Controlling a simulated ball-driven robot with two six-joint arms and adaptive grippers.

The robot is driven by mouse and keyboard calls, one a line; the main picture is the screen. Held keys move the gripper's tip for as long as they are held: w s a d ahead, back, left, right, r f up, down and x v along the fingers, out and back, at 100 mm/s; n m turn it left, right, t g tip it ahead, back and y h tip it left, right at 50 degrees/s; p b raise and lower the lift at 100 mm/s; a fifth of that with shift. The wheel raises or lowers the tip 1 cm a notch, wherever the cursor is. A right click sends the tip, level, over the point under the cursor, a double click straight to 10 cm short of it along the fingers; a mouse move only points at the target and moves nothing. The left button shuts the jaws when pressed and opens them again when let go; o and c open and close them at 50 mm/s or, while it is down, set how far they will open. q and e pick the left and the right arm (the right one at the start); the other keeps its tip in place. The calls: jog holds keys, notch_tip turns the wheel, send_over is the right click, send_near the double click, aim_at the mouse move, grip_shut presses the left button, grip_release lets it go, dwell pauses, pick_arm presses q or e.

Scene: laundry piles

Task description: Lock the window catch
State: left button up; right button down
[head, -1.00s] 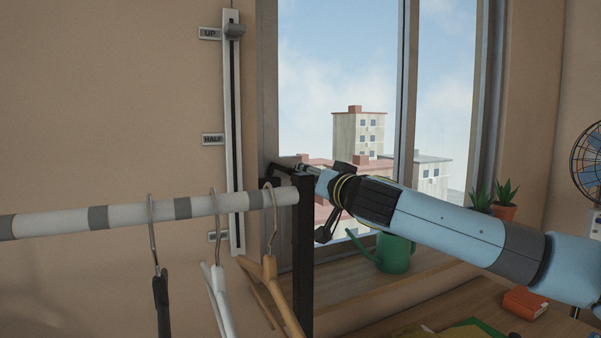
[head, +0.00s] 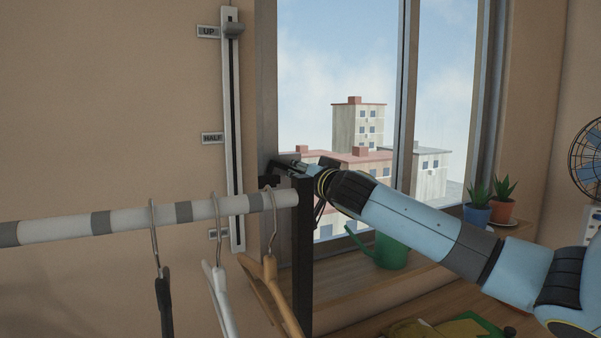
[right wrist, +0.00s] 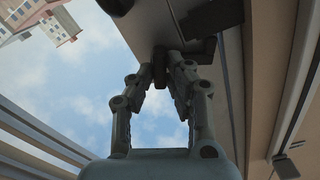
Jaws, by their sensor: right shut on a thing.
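The dark window catch (head: 270,179) sits on the left side of the window frame (head: 267,110), just behind the end of the clothes rail. In the right wrist view its black handle (right wrist: 160,66) runs out from the frame and lies between my fingertips. My right gripper (head: 298,168) is shut on this handle; in the right wrist view both fingers (right wrist: 167,68) close in on it from either side. The rail post hides part of the gripper in the head view. My left gripper is not in view.
A clothes rail (head: 130,219) with several hangers and a black post (head: 302,255) stands in front of the catch. A slider track (head: 231,130) is on the wall. A green watering can (head: 391,252) and potted plants (head: 477,205) stand by the window.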

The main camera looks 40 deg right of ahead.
jog(key=n, duration=0.4)
jog(key=shift+n, duration=0.4)
jog(key=c, duration=1.3)
grip_release()
jog(key=v, duration=1.2)
